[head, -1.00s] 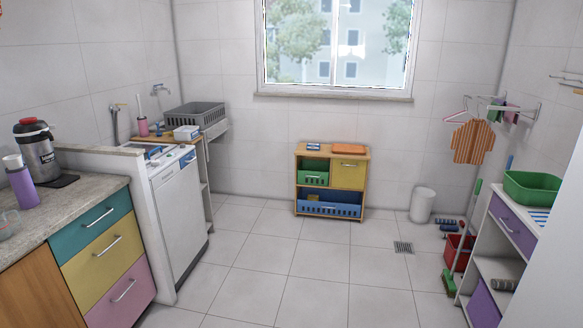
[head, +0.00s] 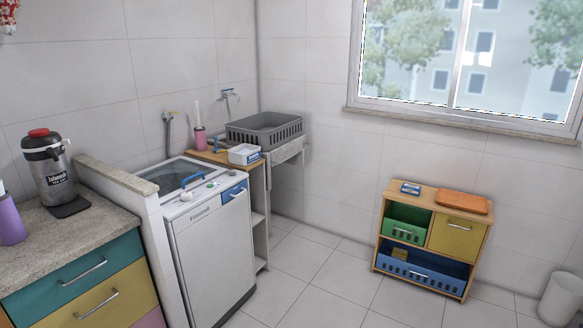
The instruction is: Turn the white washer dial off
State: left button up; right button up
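The white washer (head: 212,255) stands on the left between a low wall and a narrow shelf unit. Its front panel faces right and toward me. Neither of my grippers is in view.
A low wall (head: 116,180) and a counter with colored drawers (head: 85,270) stand left of the washer. A small cabinet (head: 478,235) stands at right. The tiled floor (head: 320,290) between is clear.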

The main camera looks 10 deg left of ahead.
aim_at(186, 196)
jog(key=i+l+u, duration=0.55)
jog(key=u, duration=0.15)
jog(key=i+l+u, duration=0.55)
jog(key=l+u, duration=0.2)
jog(key=i+l+u, duration=0.1)
jog(key=l+u, duration=0.25)
jog(key=l, duration=0.25)
jog(key=i+u, duration=0.4)
jog(key=i, duration=0.2)
